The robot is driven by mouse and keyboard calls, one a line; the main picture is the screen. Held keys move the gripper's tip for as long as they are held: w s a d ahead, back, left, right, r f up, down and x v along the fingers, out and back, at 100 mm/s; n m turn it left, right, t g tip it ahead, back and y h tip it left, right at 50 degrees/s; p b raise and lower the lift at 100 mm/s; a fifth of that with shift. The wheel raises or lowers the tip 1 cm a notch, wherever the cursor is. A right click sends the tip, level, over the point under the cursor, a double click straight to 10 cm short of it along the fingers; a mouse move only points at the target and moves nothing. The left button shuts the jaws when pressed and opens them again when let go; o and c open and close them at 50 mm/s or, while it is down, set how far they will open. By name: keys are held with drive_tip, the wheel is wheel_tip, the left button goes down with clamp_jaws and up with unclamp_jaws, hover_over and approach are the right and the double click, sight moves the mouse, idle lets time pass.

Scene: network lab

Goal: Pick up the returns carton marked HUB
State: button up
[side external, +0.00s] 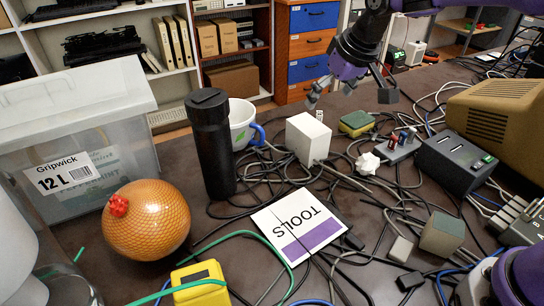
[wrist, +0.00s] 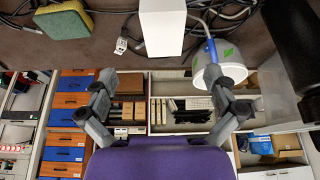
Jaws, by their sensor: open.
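A plain white box (side external: 308,138) stands upright on the dark table, among cables, right of the cup. It is the likeliest carton, but I can read no HUB marking on the faces in view. In the wrist view the white box (wrist: 162,25) shows at the top centre, beyond the fingertips. My gripper (side external: 350,92) is open and empty, above and behind the box in the side view, apart from it. In the wrist view both fingers of my gripper (wrist: 157,82) are spread wide with nothing between them.
A white cup (side external: 242,122) with a blue handle and a black bottle (side external: 211,145) stand left of the box. A sponge (side external: 356,123) and a black switch box (side external: 455,160) lie right. A TOOLS card (side external: 297,224) lies in front. Tangled cables (side external: 375,185) cover much of the table.

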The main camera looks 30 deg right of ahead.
sight(310, 125)
drive_tip(key=x, duration=0.3)
drive_tip(key=w+x, duration=0.1)
drive_tip(key=x, duration=0.3)
drive_tip(key=shift+a, duration=0.25)
drive_tip(key=x, duration=0.5)
drive_tip(key=shift+s+f, duration=0.1)
drive_tip(key=shift+f, duration=0.2)
drive_tip(key=c, duration=1.3)
